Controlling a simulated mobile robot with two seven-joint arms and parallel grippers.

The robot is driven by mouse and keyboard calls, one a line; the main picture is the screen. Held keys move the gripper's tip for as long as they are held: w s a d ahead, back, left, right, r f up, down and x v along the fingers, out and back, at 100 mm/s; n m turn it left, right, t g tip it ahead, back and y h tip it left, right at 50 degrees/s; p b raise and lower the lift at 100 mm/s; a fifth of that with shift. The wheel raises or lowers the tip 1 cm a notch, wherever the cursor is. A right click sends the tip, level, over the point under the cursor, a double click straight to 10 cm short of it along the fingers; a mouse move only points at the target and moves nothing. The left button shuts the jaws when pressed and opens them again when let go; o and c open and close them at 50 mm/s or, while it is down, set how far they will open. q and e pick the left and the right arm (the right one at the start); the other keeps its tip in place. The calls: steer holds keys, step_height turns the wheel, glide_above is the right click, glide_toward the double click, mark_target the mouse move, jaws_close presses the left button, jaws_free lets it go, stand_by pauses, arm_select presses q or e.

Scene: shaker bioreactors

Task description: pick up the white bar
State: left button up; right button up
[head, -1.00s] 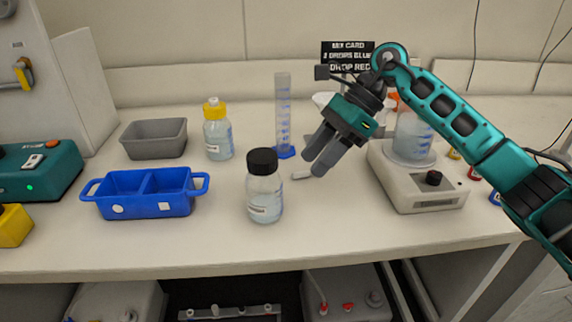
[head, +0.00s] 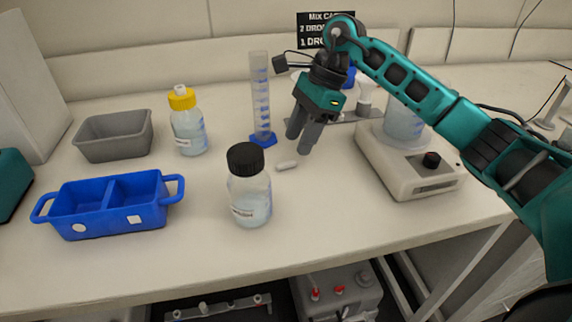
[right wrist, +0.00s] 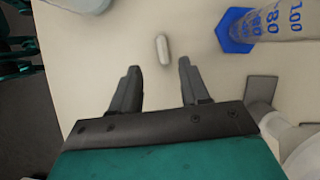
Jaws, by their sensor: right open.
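The white bar (head: 287,165) is a small rounded stick lying flat on the bench, just right of the black-capped bottle. It also shows in the right wrist view (right wrist: 162,49), beyond my fingertips and between their lines. My right gripper (head: 297,146) is open and empty, pointing down just above and right of the bar. In the right wrist view its two fingers (right wrist: 158,68) stand apart with bare bench between them. The bar is fully visible there and not touched. My left gripper is not in view.
A black-capped bottle (head: 249,187) stands left of the bar. A graduated cylinder (head: 261,98) on a blue base stands behind it. A stirrer plate (head: 408,172) bearing a beaker stands right. A blue two-part tray (head: 107,206), a grey bin (head: 114,137) and a yellow-capped bottle (head: 187,122) are left.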

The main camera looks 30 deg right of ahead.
mark_target(287, 162)
steer(key=x, duration=0.5)
steer(key=shift+w+f, duration=0.15)
steer(key=shift+w, duration=0.05)
steer(key=shift+c, duration=0.3)
jaws_close()
